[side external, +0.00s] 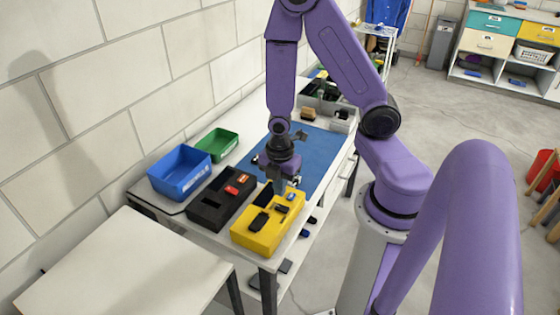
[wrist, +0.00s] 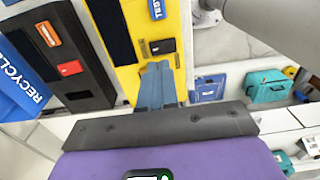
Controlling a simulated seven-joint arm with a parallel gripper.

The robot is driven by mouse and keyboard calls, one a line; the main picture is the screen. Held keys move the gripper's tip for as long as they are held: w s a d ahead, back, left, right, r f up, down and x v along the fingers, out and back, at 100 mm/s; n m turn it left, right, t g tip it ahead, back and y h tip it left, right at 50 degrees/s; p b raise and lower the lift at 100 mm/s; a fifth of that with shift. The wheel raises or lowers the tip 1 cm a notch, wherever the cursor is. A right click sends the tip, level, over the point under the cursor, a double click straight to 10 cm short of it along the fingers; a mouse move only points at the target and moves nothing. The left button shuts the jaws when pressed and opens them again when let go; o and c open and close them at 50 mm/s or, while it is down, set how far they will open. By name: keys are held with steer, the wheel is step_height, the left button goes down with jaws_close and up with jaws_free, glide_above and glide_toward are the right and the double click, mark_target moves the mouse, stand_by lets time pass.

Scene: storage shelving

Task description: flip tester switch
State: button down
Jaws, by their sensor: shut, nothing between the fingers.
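The yellow box (side external: 250,236) stands at the front end of the table, with several dark parts on its top. In the wrist view the yellow box (wrist: 127,75) shows a small dark rectangular part (wrist: 160,46), a long black strip (wrist: 110,30) and a blue label (wrist: 157,10) with white letters. I cannot tell which part is the switch. My gripper (side external: 280,188) points down over the far side of the yellow box. In the wrist view my gripper (wrist: 157,68) has its blue-grey fingers together, empty, close to the small dark part. Contact is unclear.
A black box (side external: 208,210) with red and orange items stands left of the yellow one. Blue (side external: 180,172) and green (side external: 217,145) bins sit by the wall. A blue mat (side external: 318,150) covers the table behind. A bare white table (side external: 125,265) is in front.

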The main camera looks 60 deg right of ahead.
mark_target(284, 210)
step_height(284, 210, up, 9)
stand_by(0.6)
stand_by(0.3)
steer(key=shift+s+a, duration=0.1)
steer(key=shift+s, duration=0.6)
steer(key=shift+f, duration=0.1)
steer(key=shift+f, duration=6.95)
steer(key=shift+s+f, duration=0.2)
steer(key=shift+f, duration=0.15)
steer(key=shift+w, duration=0.2)
